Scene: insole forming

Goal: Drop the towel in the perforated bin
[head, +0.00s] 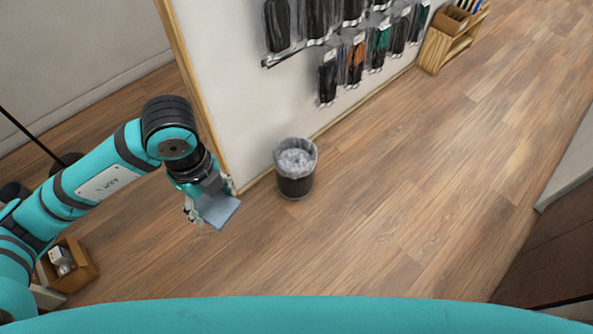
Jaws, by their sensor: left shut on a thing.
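A folded blue-grey towel (219,211) is held in my left gripper (198,205), which is shut on it. The towel hangs in the air to the left of the bin, apart from it. The perforated bin (296,187) is dark and stands upright on the floor by the wall. A pale plastic liner covers its rim, and crumpled liner shows inside. The perforations are too small to make out. My right gripper does not show.
A white wall (235,90) with hanging packaged goods (357,60) runs behind the bin. A cardboard box (80,273) sits at lower left. A wooden shelf unit (437,50) stands at the far end. The wood floor (400,190) right of the bin is clear.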

